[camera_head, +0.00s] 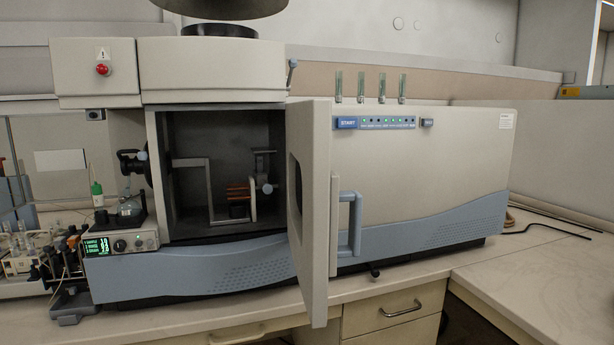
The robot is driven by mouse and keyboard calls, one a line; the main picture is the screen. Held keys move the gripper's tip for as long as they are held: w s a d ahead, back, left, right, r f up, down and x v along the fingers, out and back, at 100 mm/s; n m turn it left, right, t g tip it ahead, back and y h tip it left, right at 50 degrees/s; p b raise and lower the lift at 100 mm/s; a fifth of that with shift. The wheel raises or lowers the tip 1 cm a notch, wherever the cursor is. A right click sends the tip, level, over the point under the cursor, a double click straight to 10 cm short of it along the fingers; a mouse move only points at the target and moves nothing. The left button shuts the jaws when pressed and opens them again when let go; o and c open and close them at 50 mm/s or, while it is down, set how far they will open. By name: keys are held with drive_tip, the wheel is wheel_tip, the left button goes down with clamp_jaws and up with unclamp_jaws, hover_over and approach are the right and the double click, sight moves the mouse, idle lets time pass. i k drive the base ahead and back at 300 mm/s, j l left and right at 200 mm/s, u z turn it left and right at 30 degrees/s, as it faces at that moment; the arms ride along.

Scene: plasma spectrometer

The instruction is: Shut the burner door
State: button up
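The burner door (317,200) is a pale grey panel standing open on the right side of the burner chamber, swung out toward me past the bench's front edge. It has a blue-grey bar handle (356,224) on its right-hand face and a dark window on its left-hand face. The burner chamber (195,225) is open and dark inside, with a bent metal frame and a small burner with orange-brown parts (238,193). My gripper is not in view.
The spectrometer body (430,160) extends right of the door. Small lab apparatus (55,262) stands at the left. A drawer (395,312) with a metal handle lies below the bench top. The bench (540,270) is mostly clear at the right, apart from a black cable.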

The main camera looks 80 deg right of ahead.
sight(313, 196)
drive_tip(key=k+z, duration=0.15)
drive_tip(key=z, duration=0.25)
drive_tip(key=k+j+z, duration=0.1)
drive_tip(key=z, duration=0.25)
drive_tip(key=k+z, duration=0.25)
drive_tip(key=z, duration=0.15)
